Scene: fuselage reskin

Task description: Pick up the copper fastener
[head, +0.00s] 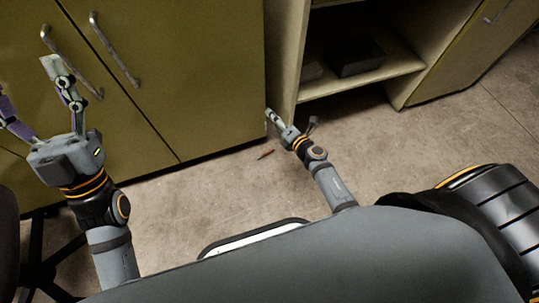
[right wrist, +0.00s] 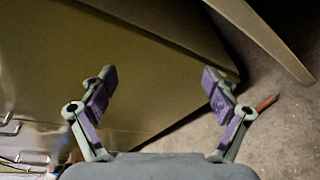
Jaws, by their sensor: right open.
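The copper fastener (head: 265,154) is a small, thin, reddish-brown pointed piece lying on the floor in front of the green cabinet, left of my right forearm in the head view. In the right wrist view the fastener (right wrist: 266,103) shows just outside the right-hand finger, not between the fingers. My right gripper (right wrist: 159,78) is open and empty, with its fingers pointing at the cabinet side. In the head view my right gripper (head: 291,119) is near the cabinet corner. My left gripper (head: 26,88) is open and empty before the cabinet doors, far from the fastener.
The green cabinet (head: 190,75) with metal handles stands close in front of both arms. An open shelf (head: 400,66) at the upper right holds a dark box (head: 355,57). A dark chair base (head: 40,265) stands at the lower left. Floor around the fastener is clear.

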